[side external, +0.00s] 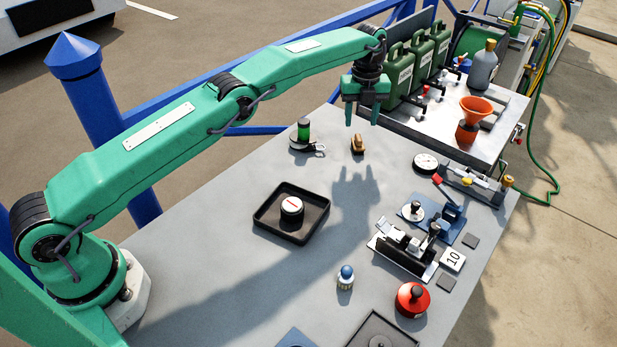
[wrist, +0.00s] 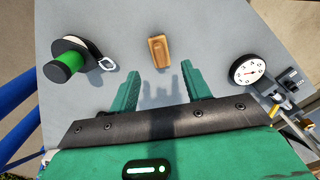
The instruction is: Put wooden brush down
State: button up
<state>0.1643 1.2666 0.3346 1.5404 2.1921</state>
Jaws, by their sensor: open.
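The wooden brush (side external: 358,144) is a small brown block on the grey table, towards its far edge. In the wrist view the wooden brush (wrist: 159,52) lies ahead of the fingertips, roughly centred between them, and nothing touches it. My gripper (side external: 361,118) is open and empty above the table, close over the brush in the side view. In the wrist view both green fingers of my gripper (wrist: 162,82) are spread apart with bare table between them. The underside of the brush is hidden.
A green-and-black cylinder (side external: 304,132) with a metal clip stands left of the brush. A round white dial (side external: 426,163) lies to its right. A black tray (side external: 268,232) holds a round white-and-black item. Green canisters (side external: 398,75) stand behind. Table in front of the brush is clear.

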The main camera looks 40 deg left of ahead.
jog(key=shift+a+r, duration=0.1)
jog(key=shift+r, duration=0.4)
jog(key=s+a+r+n+t, duration=0.1)
jog(key=s+a+r+n, duration=0.2)
jog(key=s+r+n, duration=0.6)
jog(key=s+a+r+n+t, duration=0.2)
jog(key=s+a+r+n, duration=0.3)
jog(key=r, duration=0.8)
jog(key=s+a+n+t, duration=0.1)
jog(key=s+n, duration=0.5)
jog(key=s, duration=1.1)
jog(key=s+a+f+n, duration=0.1)
jog(key=s+f+n, duration=0.2)
jog(key=s, duration=0.3)
jog(key=s+f+n+t, duration=0.1)
jog(key=s+f+n, duration=0.2)
jog(key=s, duration=0.4)
jog(key=shift+a+f+n+t, duration=0.15)
jog(key=shift+a+n+t, duration=0.15)
jog(key=shift+a+n, duration=0.15)
